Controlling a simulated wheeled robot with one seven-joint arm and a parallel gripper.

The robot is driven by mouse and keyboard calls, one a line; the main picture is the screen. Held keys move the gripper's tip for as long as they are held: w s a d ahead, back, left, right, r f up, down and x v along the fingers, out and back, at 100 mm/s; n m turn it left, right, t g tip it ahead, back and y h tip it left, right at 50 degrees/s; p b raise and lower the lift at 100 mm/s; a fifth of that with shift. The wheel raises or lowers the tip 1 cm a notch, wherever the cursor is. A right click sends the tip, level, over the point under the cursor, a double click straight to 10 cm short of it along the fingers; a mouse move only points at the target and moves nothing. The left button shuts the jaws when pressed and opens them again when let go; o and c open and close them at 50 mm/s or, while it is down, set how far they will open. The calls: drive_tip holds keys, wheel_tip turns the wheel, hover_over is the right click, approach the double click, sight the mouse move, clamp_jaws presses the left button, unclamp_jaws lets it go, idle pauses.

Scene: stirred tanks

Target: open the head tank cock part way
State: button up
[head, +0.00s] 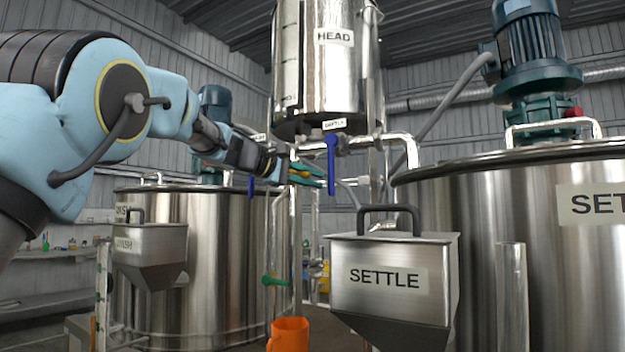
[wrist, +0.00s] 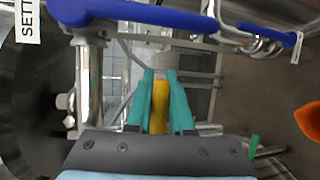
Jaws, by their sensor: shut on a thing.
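The steel head tank (head: 318,75), labelled HEAD, hangs at the top middle of the head view. Below it, by a small SETTLE tag (head: 334,124), a blue lever (head: 331,165) hangs straight down from the pipe. In the wrist view a long blue lever (wrist: 150,14) crosses the top, beyond my fingertips and not between them. My gripper (head: 318,178) reaches in from the left, its teal fingertips close to the hanging lever in the head view. In the wrist view my gripper (wrist: 160,78) is shut on a yellow bar-like piece (wrist: 160,105). What that piece joins is hidden.
A second blue lever (head: 251,186) hangs farther left. A SETTLE hopper (head: 395,280) stands in front, with the large settle tank (head: 530,230) on the right and another tank (head: 230,250) behind left. A green lever (head: 275,281) and an orange cup (head: 288,335) are below my gripper.

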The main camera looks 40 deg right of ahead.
clamp_jaws()
drive_tip(key=shift+f, duration=0.1)
drive_tip(key=f+m+t+b, duration=0.1)
drive_tip(key=f+m+y+b, duration=0.1)
drive_tip(key=m+b, duration=0.1)
drive_tip(key=shift+w+a+m+t+y, duration=0.1)
drive_tip(key=shift+w+m+t+y, duration=0.2)
drive_tip(key=shift+w+t, duration=0.1)
drive_tip(key=o, duration=0.7)
unclamp_jaws()
